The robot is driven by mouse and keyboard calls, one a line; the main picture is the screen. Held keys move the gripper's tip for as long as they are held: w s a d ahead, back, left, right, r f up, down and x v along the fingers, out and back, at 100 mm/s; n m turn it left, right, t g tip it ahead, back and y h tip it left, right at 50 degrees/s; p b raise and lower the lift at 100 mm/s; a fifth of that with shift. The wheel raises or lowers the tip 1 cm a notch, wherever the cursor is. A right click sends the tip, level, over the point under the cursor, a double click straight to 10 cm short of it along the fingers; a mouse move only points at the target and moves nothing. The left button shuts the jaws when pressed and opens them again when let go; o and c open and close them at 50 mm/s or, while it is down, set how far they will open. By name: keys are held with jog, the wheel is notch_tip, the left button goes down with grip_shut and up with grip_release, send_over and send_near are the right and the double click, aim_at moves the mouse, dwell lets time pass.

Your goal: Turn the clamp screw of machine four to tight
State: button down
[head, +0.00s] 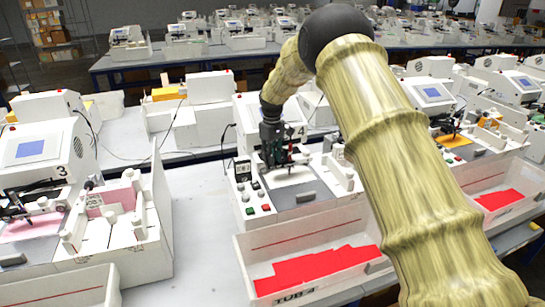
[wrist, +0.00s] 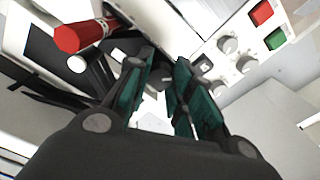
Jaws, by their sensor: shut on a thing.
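Machine four (head: 291,196) is a white plotter with a "4" on its housing, a grey front plate and a side panel of buttons. My gripper (head: 272,160) points down at its pen carriage, and its teal fingers also show in the wrist view (wrist: 163,65). The fingers are close together, shut on a small part at the carriage that I take to be the clamp screw. The fingers hide the screw, so its turn angle cannot be read. A red pen (wrist: 85,35) stands beside the fingers and also shows in the head view (head: 290,152).
The control panel (wrist: 238,50) with grey knobs, a red and a green button lies close to the right of the fingers. A white tub (head: 335,231) with red sheets stands in front of the machine.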

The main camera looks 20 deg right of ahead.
jog(key=shift+w+d+r+m, duration=0.1)
jog(key=shift+w+r+m, duration=0.25)
jog(key=shift+m, duration=0.55)
jog(key=shift+s, duration=0.1)
jog(key=c, duration=1.4)
grip_release()
jog(key=shift+o, duration=1)
jog(key=shift+s, duration=0.1)
jog(key=shift+f, duration=0.15)
notch_tip(320, 180, up, 12)
